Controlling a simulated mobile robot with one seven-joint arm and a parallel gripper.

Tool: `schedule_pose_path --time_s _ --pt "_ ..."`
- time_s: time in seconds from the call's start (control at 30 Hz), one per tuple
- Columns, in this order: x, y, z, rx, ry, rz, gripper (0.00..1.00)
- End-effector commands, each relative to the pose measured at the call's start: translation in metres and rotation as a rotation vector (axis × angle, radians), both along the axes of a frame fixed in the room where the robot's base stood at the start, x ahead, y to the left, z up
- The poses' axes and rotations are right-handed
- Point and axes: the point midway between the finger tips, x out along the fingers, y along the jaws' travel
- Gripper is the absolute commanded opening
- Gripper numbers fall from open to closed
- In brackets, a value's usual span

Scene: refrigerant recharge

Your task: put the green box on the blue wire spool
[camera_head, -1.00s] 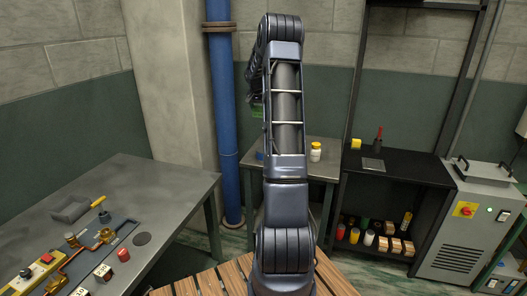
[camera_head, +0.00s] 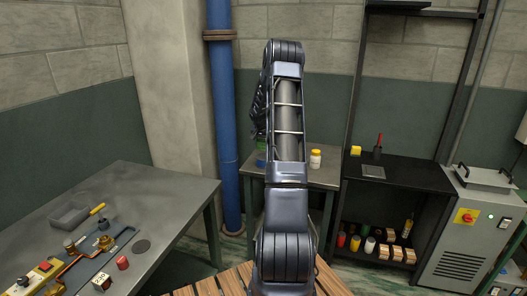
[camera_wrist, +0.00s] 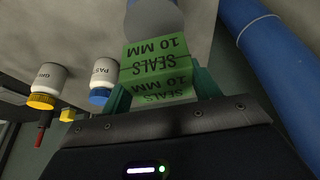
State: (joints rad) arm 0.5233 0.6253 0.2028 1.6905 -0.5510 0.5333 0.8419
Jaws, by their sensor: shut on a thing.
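The green box (camera_wrist: 158,62), with upside-down "SEALS 10 MM" lettering, is between the teal fingers of my gripper (camera_wrist: 160,90) in the wrist view. My gripper is shut on it. A round grey-blue form (camera_wrist: 155,20), probably the wire spool, shows just beyond the box, partly hidden by it; I cannot tell whether they touch. In the head view a small green patch (camera_head: 261,144) shows left of my arm. Just below it is a blue patch (camera_head: 260,159) on the small back table, mostly hidden. My fingers are hidden there.
A yellow-lidded white jar (camera_head: 315,159) stands on the small table (camera_head: 322,178). The wrist view also shows a blue-lidded jar (camera_wrist: 103,80) and the blue pipe (camera_wrist: 270,55). A black shelf (camera_head: 400,185) stands right, a grey workbench (camera_head: 150,195) left.

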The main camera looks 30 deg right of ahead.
Motion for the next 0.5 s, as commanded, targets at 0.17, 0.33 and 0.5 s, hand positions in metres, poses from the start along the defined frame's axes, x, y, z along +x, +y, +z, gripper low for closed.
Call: schedule_pose_path --time_s 0.17,0.33,0.5 --pt "0.0 0.0 -0.009 0.0 0.0 0.0 0.39" --pt "0.0 0.0 -0.029 0.0 0.002 0.001 0.39" --pt "0.0 0.0 -0.047 0.0 0.0 0.0 0.39"
